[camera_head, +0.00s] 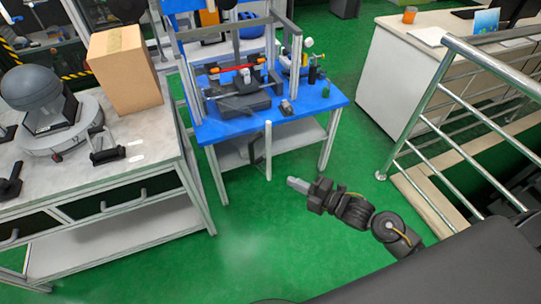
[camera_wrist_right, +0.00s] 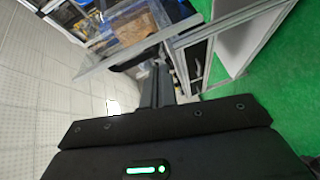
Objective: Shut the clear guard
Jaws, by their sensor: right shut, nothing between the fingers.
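The drop tower (camera_head: 281,50) is a grey metal frame on a blue table, with a red bar and a dark base block inside. The clear guard is hard to see in the head view. Its pale upright edge (camera_head: 268,150) stands out in front of the table, with a dark handle beside it, so the guard looks swung open. In the right wrist view the clear panel (camera_wrist_right: 125,45) with its grey edge lies beyond the fingers. My right gripper (camera_head: 296,185) is shut and empty, right of and below that edge, apparently apart from it. My left gripper is not in view.
A grey bench (camera_head: 150,165) at the left carries a cardboard box (camera_head: 124,70) and a dark domed device (camera_head: 32,90). A metal railing (camera_head: 455,95) and a white desk (camera_head: 375,75) stand at the right. Green floor (camera_head: 240,245) around my right gripper is clear.

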